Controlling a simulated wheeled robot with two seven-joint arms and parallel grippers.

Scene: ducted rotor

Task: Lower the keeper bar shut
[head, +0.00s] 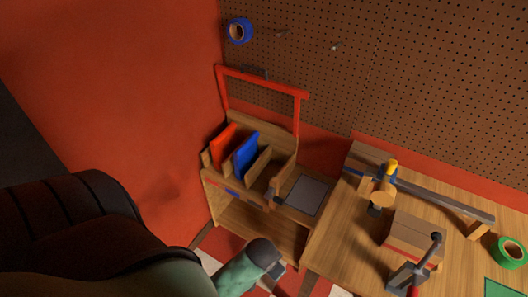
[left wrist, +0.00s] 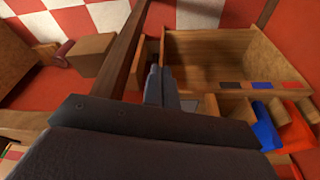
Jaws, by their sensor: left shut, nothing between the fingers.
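The keeper bar, a red U-shaped frame (head: 262,80) with a dark handle on its top bar, stands raised above a wooden rack (head: 290,158) in the head view. A red panel (head: 222,146) and a blue panel (head: 246,155) stand in the rack's slots; they also show in the left wrist view. My right gripper is not in view.
A workbench (head: 335,245) to the right carries a cardboard box (head: 412,238), a clamp-like tool (head: 415,268), a long dark bar (head: 440,199) and green tape (head: 510,251). A pegboard with blue tape (head: 238,31) is behind. A red wall stands at left.

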